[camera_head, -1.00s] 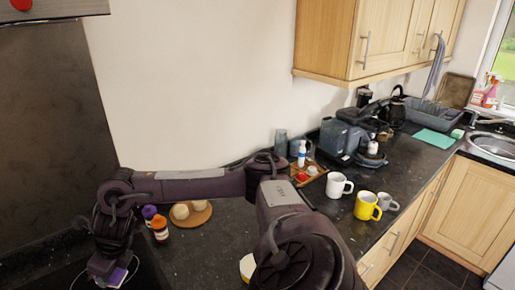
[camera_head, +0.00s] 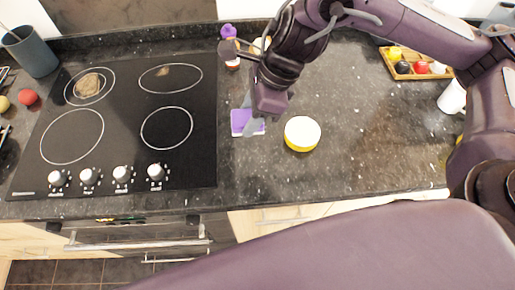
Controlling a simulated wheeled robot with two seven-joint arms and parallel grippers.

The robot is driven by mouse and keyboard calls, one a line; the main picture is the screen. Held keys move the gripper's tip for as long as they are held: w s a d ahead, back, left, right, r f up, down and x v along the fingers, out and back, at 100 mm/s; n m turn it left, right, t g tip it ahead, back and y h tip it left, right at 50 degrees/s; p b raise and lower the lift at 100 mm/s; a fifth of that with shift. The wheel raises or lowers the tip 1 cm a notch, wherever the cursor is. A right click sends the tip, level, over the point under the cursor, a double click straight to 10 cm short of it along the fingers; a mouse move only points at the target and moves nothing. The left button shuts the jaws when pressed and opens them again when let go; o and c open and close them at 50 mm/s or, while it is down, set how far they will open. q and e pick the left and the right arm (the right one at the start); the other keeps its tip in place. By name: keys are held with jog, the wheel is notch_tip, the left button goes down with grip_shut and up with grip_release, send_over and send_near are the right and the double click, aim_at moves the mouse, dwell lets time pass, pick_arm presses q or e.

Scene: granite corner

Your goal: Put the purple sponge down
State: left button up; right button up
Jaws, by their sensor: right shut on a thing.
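The purple sponge (camera_head: 239,121) has a purple top and a pale lower edge. It is at the counter strip just right of the black hob. My right gripper (camera_head: 251,122) points down and is shut on the sponge, covering its right part. The sponge is low, at or just above the granite counter (camera_head: 340,110); I cannot tell whether it touches. My left gripper is not in view.
A round yellow tub with a white top (camera_head: 302,133) stands close to the right of the sponge. Behind my gripper are a purple-capped bottle (camera_head: 229,32) and an orange one, partly hidden. The hob (camera_head: 125,110) lies left. A wooden tray (camera_head: 403,68) stands at the back right.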

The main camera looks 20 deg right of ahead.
jog(key=b, duration=0.2)
send_over(247, 161)
jog(key=d, duration=0.1)
jog(key=f, duration=1.2)
jog(key=shift+s+d+f, duration=0.2)
jog(key=shift+f, duration=1.7)
jog(key=shift+f+b, duration=0.2)
jog(key=shift+b, duration=0.1)
jog(key=o, duration=1)
jog(key=shift+c, duration=0.2)
jog(key=shift+r, duration=0.15)
